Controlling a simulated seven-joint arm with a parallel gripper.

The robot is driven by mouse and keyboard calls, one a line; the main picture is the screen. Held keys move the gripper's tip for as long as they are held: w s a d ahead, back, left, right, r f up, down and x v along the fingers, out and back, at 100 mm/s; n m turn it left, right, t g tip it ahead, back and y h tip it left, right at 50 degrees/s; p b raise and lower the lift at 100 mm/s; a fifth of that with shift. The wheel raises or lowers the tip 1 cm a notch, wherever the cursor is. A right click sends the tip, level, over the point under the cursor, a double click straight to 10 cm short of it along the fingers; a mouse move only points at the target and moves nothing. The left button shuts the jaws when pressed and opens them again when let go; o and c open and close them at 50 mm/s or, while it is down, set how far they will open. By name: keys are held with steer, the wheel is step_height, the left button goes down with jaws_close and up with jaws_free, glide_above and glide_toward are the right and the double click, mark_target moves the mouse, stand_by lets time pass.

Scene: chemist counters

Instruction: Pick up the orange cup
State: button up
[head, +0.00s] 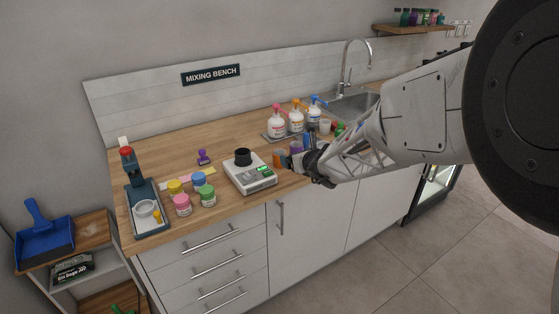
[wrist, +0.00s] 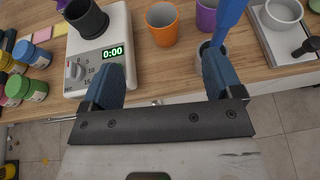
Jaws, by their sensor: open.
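The orange cup (wrist: 162,26) stands upright on the wooden counter in the wrist view, open side up. It also shows small in the head view (head: 280,159), beside the white scale and partly crowded by my gripper. My gripper (wrist: 162,62) is open and empty, its two blue fingers spread wide near the counter's front edge. The cup is just beyond the fingertips, roughly centred between them and not touched. In the head view my gripper (head: 293,164) is at the counter edge, right of the cup.
Left of the cup is a white scale (wrist: 117,42) bearing a black cup (wrist: 86,18). To its right are a purple cup (wrist: 206,14) and a blue object (wrist: 231,18) close to the right finger. A tray (wrist: 262,42) holds a white bowl (wrist: 283,13). Colored jars (head: 182,204) stand left.

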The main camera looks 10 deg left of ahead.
glide_toward(276, 151)
steer(key=shift+w+a+f, duration=0.2)
steer(key=shift+w+f, duration=0.05)
steer(key=shift+w, duration=0.05)
stand_by(0.4)
stand_by(0.4)
steer(key=shift+x, duration=2.6)
steer(key=shift+f, duration=0.1)
steer(key=c, duration=1)
steer(key=shift+r, duration=0.3)
steer(key=shift+d+r, duration=0.1)
steer(key=shift+r, duration=1.4)
steer(key=shift+s+d+r, duration=0.25)
steer(key=shift+s+d, duration=0.85)
steer(key=shift+s, duration=1.3)
steer(key=shift+s+d+r, duration=0.2)
steer(key=shift+s+d, duration=0.85)
steer(key=shift+s, duration=1.35)
steer(key=shift+s+d+r, duration=0.25)
steer(key=shift+s+d, duration=0.85)
steer(key=shift+s, duration=1.3)
steer(key=shift+s, duration=0.1)
